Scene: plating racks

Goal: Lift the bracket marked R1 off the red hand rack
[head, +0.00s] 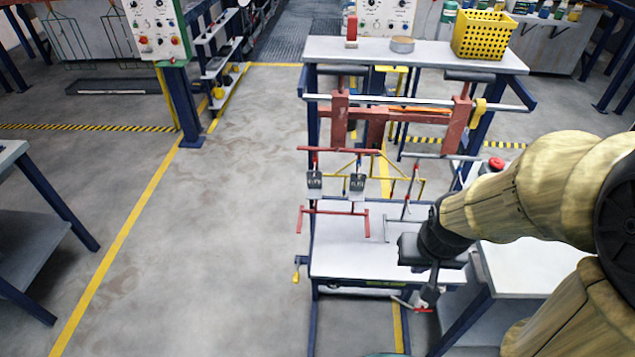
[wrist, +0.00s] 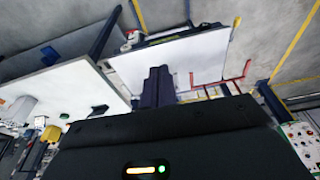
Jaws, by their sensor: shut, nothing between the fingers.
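The red hand rack (head: 335,150) hangs at the left of the work stand, with a red lower bar (head: 334,211). Two small dark brackets, a left one (head: 314,180) and a right one (head: 357,184), hang near it. Each has pale marks too small to read, so I cannot tell which is R1. My gripper (head: 429,296) is shut and empty at the bench's front right, pointing down, well right of and nearer than the brackets. Its dark fingers (wrist: 158,86) show together in the wrist view, where red bars (wrist: 236,78) appear to the right.
A yellow rack (head: 405,179) and a grey rack (head: 402,211) hang right of the red one. The bench's white top (head: 345,255) is mostly clear. An upper shelf (head: 420,53) holds a yellow basket (head: 484,35). A red button (head: 496,163) stands at right.

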